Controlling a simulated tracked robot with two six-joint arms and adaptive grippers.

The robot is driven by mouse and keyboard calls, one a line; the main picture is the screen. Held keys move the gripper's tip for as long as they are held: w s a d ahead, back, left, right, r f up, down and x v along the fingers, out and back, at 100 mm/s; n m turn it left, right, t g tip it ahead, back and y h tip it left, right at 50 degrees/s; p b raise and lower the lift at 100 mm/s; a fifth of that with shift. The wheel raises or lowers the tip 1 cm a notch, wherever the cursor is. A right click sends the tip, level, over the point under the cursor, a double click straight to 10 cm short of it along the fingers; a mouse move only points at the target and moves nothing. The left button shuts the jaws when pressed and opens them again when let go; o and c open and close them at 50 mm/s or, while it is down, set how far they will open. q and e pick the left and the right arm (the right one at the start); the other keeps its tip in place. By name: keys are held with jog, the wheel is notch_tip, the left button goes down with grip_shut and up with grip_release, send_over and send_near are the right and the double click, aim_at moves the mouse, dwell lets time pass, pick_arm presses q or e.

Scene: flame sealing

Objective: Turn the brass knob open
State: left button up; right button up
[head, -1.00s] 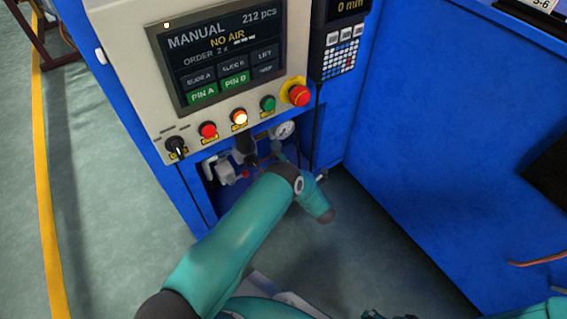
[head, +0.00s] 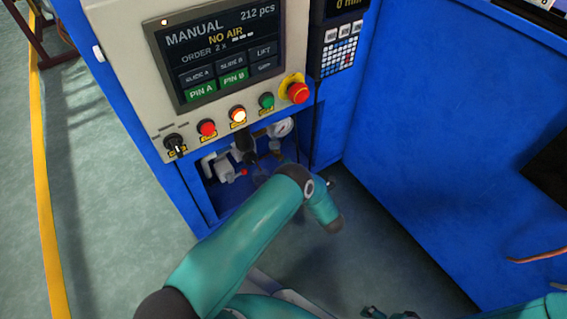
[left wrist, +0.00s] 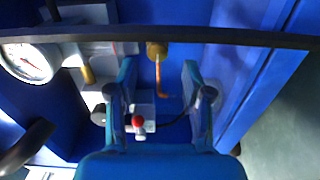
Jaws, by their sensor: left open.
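In the left wrist view a small brass knob (left wrist: 157,49) with a thin orange stem below it shows ahead of my left gripper (left wrist: 158,72). The two teal fingers are spread wide and empty, one to each side of the stem, with the knob a little beyond the tips. I cannot tell the exact distance. In the head view my left arm reaches to the recess under the control panel, and I cannot make out the knob there. Some teal and dark parts at the bottom edge may be my right gripper (head: 375,312); its fingers are unclear.
A pressure gauge (head: 281,128) and white air fittings (head: 222,166) sit in the recess; the gauge also shows in the left wrist view (left wrist: 27,62). A red knob (left wrist: 137,121) is between the fingers. A dark bar or cable (left wrist: 240,38) crosses above. The screen (head: 222,50) reads NO AIR.

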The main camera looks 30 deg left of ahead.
pick_arm(q)
jog(key=v, duration=0.7)
jog(key=shift+s+d, duration=0.2)
jog(key=shift+d, duration=0.15)
jog(key=shift+f, duration=0.1)
